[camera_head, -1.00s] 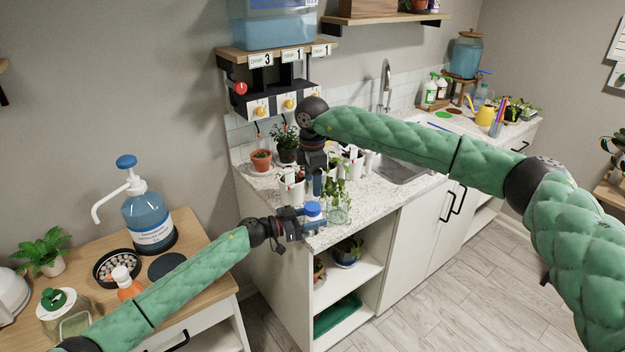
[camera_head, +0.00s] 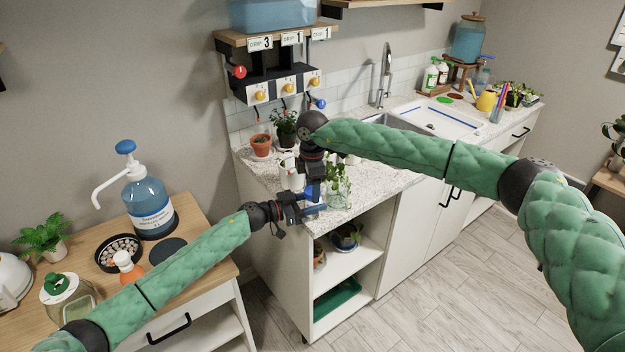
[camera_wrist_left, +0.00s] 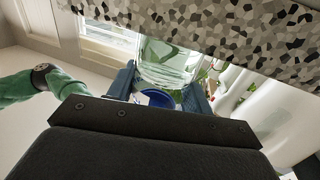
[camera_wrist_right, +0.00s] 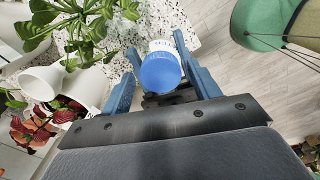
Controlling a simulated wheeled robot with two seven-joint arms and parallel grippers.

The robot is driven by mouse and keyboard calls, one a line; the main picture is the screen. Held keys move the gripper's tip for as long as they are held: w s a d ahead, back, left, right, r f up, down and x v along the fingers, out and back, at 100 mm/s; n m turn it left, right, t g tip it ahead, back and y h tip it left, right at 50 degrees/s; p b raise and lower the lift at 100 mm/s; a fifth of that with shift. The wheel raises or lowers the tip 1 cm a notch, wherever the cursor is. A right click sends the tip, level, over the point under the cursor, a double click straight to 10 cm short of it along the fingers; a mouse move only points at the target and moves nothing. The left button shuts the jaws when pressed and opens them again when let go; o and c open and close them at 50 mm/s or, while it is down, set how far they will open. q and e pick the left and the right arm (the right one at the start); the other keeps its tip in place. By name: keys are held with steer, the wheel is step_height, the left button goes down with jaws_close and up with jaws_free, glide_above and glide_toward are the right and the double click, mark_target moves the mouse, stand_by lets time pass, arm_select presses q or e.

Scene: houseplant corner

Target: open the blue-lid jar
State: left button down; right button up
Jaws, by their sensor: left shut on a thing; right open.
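The small white jar (camera_wrist_right: 160,46) with a round blue lid (camera_wrist_right: 160,72) shows in the right wrist view, lid towards the camera. The blue lid also shows between the left fingers in the left wrist view (camera_wrist_left: 158,98). My left gripper (camera_head: 312,208) is shut on the jar, near the counter's front corner. My right gripper (camera_wrist_right: 152,66) is open, pointing down from above, with its fingers on either side of the lid; I cannot tell whether they touch it. In the head view my right gripper (camera_head: 312,188) hides most of the jar.
A clear glass with a green cutting (camera_head: 338,194) stands close right of my grippers on the speckled counter (camera_head: 385,180). White pots (camera_wrist_right: 48,82) and potted plants are close behind. A pump bottle (camera_head: 150,208) stands on the wooden cabinet at left. The sink is farther right.

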steer(key=c, duration=1)
steer(key=n, duration=1.3)
steer(key=shift+w, duration=0.1)
steer(key=n, duration=0.4)
steer(key=shift+n, duration=0.3)
steer(key=n, duration=0.4)
steer(key=shift+r, duration=0.1)
steer(key=shift+c, duration=0.2)
steer(key=n, duration=1.2)
steer(key=shift+n, duration=0.3)
arm_select(q)
steer(key=shift+s+d, duration=0.1)
arm_select(e)
steer(key=n, duration=0.6)
steer(key=shift+n, duration=0.4)
steer(key=n, duration=0.7)
steer(key=shift+r, duration=0.1)
steer(key=n, duration=0.6)
steer(key=shift+r, duration=0.3)
